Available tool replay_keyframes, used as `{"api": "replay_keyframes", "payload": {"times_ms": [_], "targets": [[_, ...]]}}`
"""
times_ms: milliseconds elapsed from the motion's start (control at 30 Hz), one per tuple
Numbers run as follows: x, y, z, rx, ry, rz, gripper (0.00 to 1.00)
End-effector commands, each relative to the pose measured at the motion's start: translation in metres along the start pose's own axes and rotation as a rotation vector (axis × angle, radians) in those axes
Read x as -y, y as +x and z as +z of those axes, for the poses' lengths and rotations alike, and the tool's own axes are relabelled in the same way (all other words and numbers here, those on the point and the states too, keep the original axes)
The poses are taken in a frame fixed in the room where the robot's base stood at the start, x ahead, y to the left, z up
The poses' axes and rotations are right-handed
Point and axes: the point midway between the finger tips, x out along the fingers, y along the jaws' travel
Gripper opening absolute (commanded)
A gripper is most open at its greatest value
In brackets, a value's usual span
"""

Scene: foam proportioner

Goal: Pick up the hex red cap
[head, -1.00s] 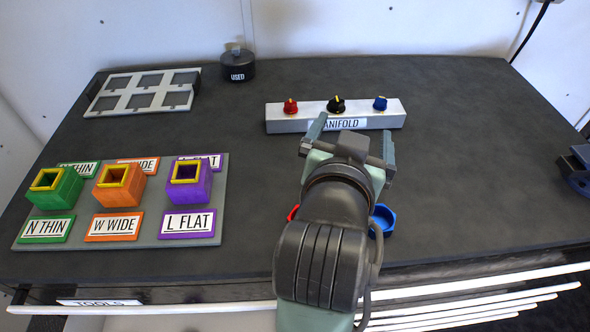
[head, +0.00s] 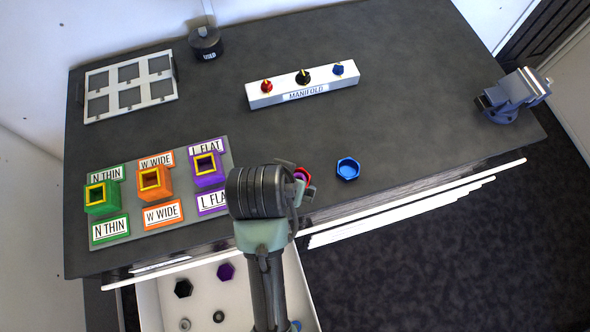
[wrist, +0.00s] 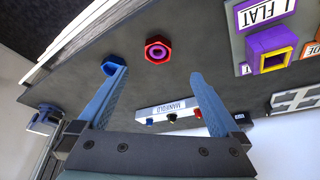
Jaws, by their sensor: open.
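The hex red cap (wrist: 158,49) lies on the dark bench top, with a purple ring showing in its middle. In the head view the red cap (head: 304,173) is partly hidden behind my wrist. My gripper (wrist: 158,82) is open and empty, its two blue-grey fingers wide apart. In the wrist view the red cap shows beyond the fingertips, between their lines, and is not touched. In the head view my arm and wrist hide most of the fingers.
A blue hex cap (head: 347,169) lies right of the red one. The white manifold (head: 302,94) with three knobs stands behind. A board with coloured square sockets (head: 153,179) is at left, a vise (head: 515,95) at right. An open drawer (head: 148,300) with loose parts lies below the bench.

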Motion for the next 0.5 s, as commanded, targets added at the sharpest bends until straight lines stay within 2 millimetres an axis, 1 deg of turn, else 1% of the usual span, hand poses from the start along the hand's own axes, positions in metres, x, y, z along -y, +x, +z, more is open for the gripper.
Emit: {"api": "replay_keyframes", "payload": {"times_ms": [100, 300, 400, 500], "targets": [[-0.001, 0.022, 0.002, 0.006, 0.001, 0.003, 1.0], [-0.001, 0.055, 0.0, 0.002, 0.001, 0.001, 1.0], [-0.001, 0.065, 0.0, 0.001, 0.001, 0.0, 1.0], [-0.001, 0.069, 0.0, -0.001, 0.001, -0.001, 1.0]]}}
